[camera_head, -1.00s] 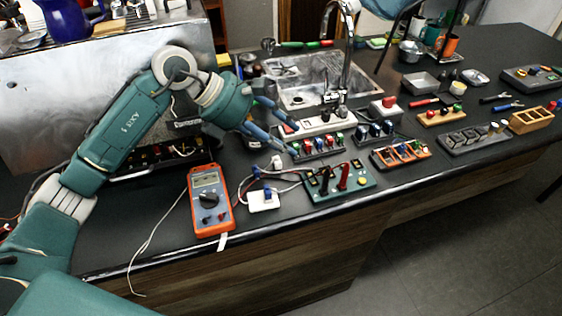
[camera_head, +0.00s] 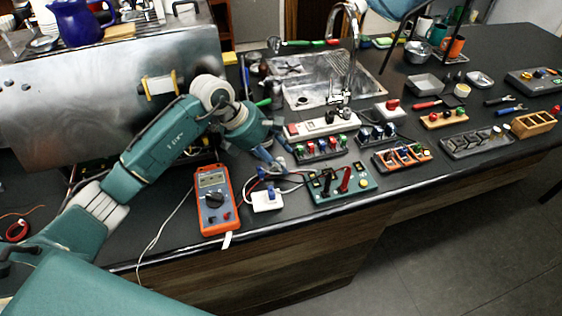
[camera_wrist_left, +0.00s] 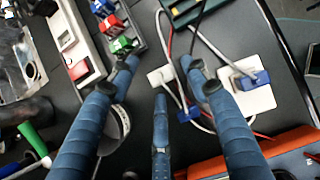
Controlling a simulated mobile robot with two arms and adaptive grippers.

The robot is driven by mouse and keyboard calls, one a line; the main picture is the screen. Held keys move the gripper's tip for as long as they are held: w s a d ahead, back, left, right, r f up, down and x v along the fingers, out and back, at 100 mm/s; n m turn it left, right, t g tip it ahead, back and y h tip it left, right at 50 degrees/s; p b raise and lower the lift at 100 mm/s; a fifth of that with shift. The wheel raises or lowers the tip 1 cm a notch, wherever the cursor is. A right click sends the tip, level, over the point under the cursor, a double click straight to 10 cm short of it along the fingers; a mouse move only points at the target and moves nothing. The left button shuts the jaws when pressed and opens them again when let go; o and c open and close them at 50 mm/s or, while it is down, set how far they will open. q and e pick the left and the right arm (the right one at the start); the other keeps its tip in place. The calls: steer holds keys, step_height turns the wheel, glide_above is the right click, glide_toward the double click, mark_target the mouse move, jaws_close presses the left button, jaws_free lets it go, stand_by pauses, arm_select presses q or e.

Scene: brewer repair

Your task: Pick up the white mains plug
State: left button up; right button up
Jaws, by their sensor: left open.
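The white mains plug (camera_wrist_left: 160,77) lies on the dark worktop in the left wrist view, with a cable running off beside it. My left gripper (camera_wrist_left: 161,84) is open, its blue fingers spread around the plug's place in the picture. No finger is clearly closed on the plug. In the head view my left gripper (camera_head: 277,158) is low over the worktop, between the multimeter and the terminal blocks, and it mostly hides the plug. My right gripper is not in view.
An orange multimeter (camera_head: 215,218) lies left of the gripper. A white block with a blue connector (camera_head: 265,203) and a green board with red levers (camera_head: 322,193) are close by. A white power strip (camera_head: 310,129) lies behind. A metal sink (camera_head: 305,88) is farther back.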

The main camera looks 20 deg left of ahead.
arm_select(q)
steer(key=shift+w+d+f, duration=0.15)
steer(key=shift+f, duration=0.2)
jaws_close()
steer(key=shift+r, duration=0.1)
